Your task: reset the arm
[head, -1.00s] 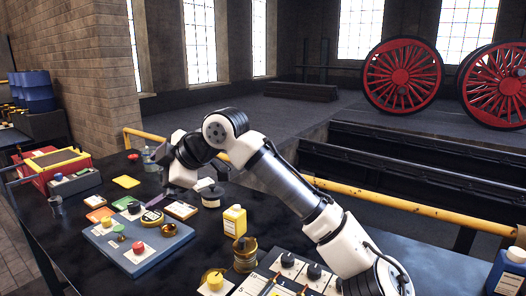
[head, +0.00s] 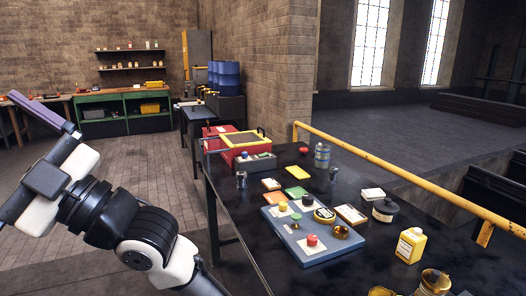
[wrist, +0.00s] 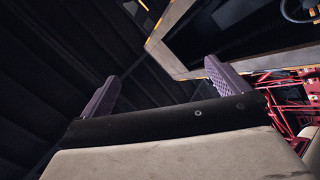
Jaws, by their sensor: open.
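My gripper (head: 42,112) is raised at the left of the head view, clear of the black table (head: 232,222) and to its left. Its purple-grey fingers point up and to the left. In the wrist view the two fingers (wrist: 163,88) stand wide apart with nothing between them. My arm is bent, with its elbow low at the bottom left of the head view.
On the table stand a blue-grey board (head: 300,248) with coloured knobs, a yellow bottle (head: 410,245), a red box (head: 245,145) and several small items. A yellow rail (head: 390,172) runs along the far edge. Open floor (head: 150,190) lies left of the table.

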